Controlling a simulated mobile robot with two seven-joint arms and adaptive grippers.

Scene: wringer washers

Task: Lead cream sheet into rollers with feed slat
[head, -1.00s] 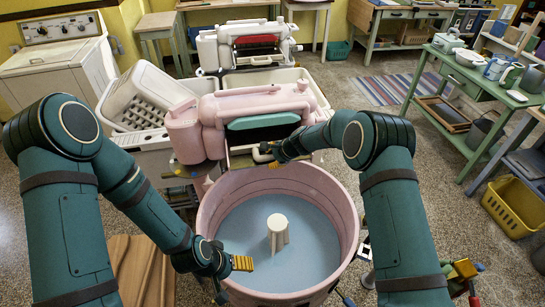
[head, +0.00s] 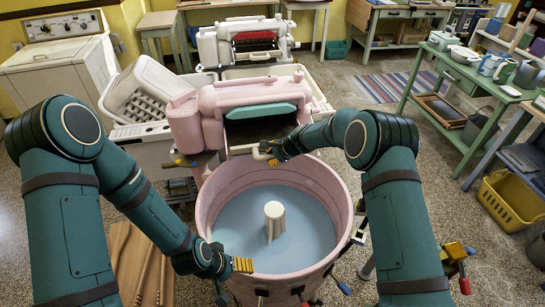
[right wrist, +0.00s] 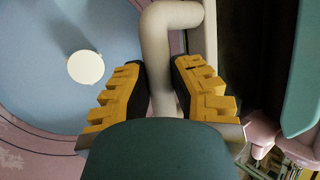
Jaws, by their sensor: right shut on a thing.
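The pink wringer (head: 250,95) stands over the far rim of the pink tub (head: 206,215), with a teal strip (head: 268,112) along its front and a dark opening below. My right gripper (head: 279,151) is in front of this opening, by the tub's far rim. It is shut on a cream bent bar (head: 242,149), which also shows between the finger pads in the right wrist view (right wrist: 158,45). My left gripper (head: 236,264) is low over the tub's near-left rim; its jaw gap is not clear. I cannot make out a cream sheet or a separate feed slat.
A cream post (head: 274,212) stands in the tub's blue interior. A white basket (head: 150,90) is behind on the left. A wooden board (head: 130,265) lies low at left.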

